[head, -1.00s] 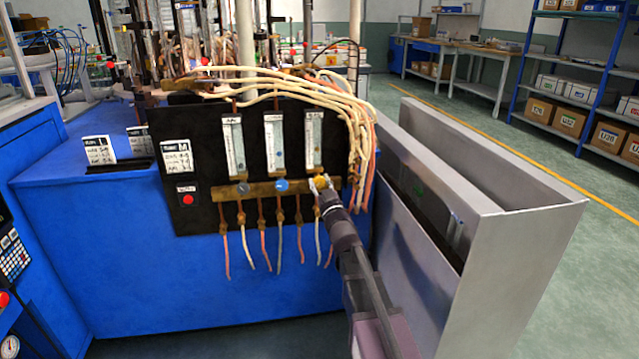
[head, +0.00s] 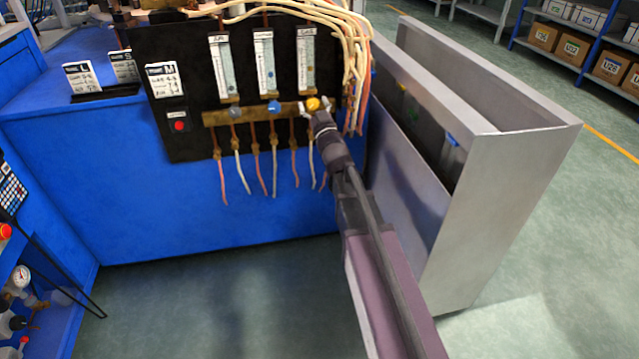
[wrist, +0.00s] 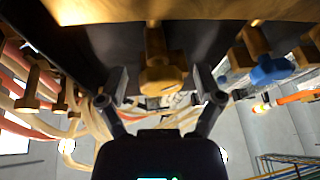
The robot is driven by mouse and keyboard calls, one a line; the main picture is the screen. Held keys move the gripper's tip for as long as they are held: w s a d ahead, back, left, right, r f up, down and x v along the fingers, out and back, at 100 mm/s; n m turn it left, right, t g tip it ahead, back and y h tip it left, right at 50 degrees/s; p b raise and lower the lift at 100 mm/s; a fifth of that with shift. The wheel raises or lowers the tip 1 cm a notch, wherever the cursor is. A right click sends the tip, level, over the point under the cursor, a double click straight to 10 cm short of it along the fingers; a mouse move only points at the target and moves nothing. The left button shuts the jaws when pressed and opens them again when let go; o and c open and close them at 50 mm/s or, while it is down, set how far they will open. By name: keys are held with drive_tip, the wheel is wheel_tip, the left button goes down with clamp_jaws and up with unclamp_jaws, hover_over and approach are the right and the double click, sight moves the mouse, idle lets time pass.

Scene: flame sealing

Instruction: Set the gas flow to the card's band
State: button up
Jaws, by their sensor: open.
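The black gas panel (head: 190,57) carries three flow tubes above a brass manifold (head: 240,116). The right tube (head: 306,62) stands above a yellow knob (head: 313,103). A blue knob (head: 274,106) and a grey knob (head: 234,112) sit to its left. A white card (head: 162,80) marked M is on the panel's left; its small print is hard to read. My gripper (head: 319,114) is at the yellow knob. In the wrist view my open gripper (wrist: 162,90) has one finger on each side of the yellow knob (wrist: 162,79), with visible gaps. The blue knob (wrist: 270,70) is outside the fingers.
Pale and pink hoses (head: 350,75) hang close at the panel's right edge. A grey metal bin (head: 500,190) stands just right of my arm. Cards L (head: 82,78) and S (head: 123,67) stand left of the panel. A red button (head: 179,126) sits below card M.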

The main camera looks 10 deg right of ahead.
drive_tip(key=shift+m+h, duration=0.3)
drive_tip(key=shift+m, duration=0.2)
drive_tip(key=shift+m+h, duration=0.8)
drive_tip(key=shift+m, duration=0.8)
drive_tip(key=a+f+b+v, duration=0.1)
drive_tip(key=b+v, duration=0.5)
drive_tip(key=v, duration=0.8)
wheel_tip(320, 180, down, 22)
drive_tip(key=w+n+g+h+b, duration=0.1)
drive_tip(key=g+b, duration=0.4)
drive_tip(key=g, duration=0.5)
drive_tip(key=shift+w+b, duration=0.4)
drive_tip(key=shift+w, duration=0.25)
drive_tip(key=shift+s+d, duration=0.1)
drive_tip(key=shift+d, duration=0.05)
